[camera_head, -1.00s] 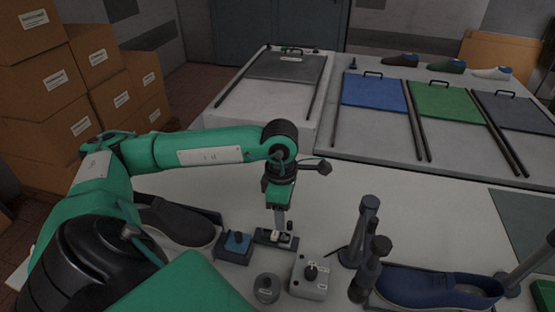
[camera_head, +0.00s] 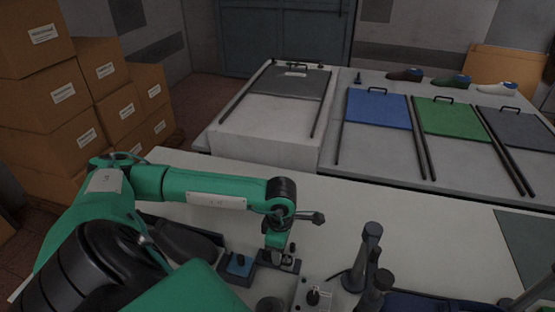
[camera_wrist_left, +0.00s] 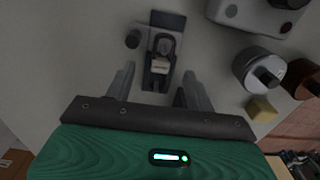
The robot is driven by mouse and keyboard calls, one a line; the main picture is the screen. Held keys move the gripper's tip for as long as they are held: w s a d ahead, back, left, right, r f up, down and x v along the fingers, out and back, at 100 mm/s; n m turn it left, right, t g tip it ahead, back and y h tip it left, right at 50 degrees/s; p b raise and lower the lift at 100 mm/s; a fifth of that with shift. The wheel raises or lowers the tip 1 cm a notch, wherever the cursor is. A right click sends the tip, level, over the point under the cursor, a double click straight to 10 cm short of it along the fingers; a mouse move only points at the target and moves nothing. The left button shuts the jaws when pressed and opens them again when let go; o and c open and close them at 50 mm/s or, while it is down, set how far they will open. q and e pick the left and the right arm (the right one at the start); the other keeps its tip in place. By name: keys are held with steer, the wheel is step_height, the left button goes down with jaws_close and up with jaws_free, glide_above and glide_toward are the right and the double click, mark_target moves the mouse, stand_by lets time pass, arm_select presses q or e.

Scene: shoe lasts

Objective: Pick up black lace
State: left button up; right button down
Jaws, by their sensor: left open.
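In the left wrist view a small dark holder (camera_wrist_left: 155,80) stands on the light table. A dark loop (camera_wrist_left: 164,40), which looks like the black lace, lies in it by a small pale piece (camera_wrist_left: 160,66). My left gripper (camera_wrist_left: 157,92) is open and empty, with one finger on each side of the holder's near end. In the head view the left gripper (camera_head: 278,256) is low over the holder (camera_head: 289,264) and partly hides it. The lace is too small to make out there. Contact cannot be told. My right gripper is not in view.
A blue-topped block (camera_head: 239,264) sits close left of the holder, and a grey box with a knob (camera_head: 313,296) sits in front. Dark posts (camera_head: 367,255) stand to the right. Behind the holder the table is clear up to the panel tables.

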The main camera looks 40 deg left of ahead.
arm_select(q)
steer(key=shift+s+f+p, duration=0.1)
steer(key=shift+f+p, duration=0.3)
steer(key=shift+f, duration=1.3)
steer(key=c, duration=1.1)
steer(key=shift+r, duration=0.15)
steer(key=shift+c, duration=0.2)
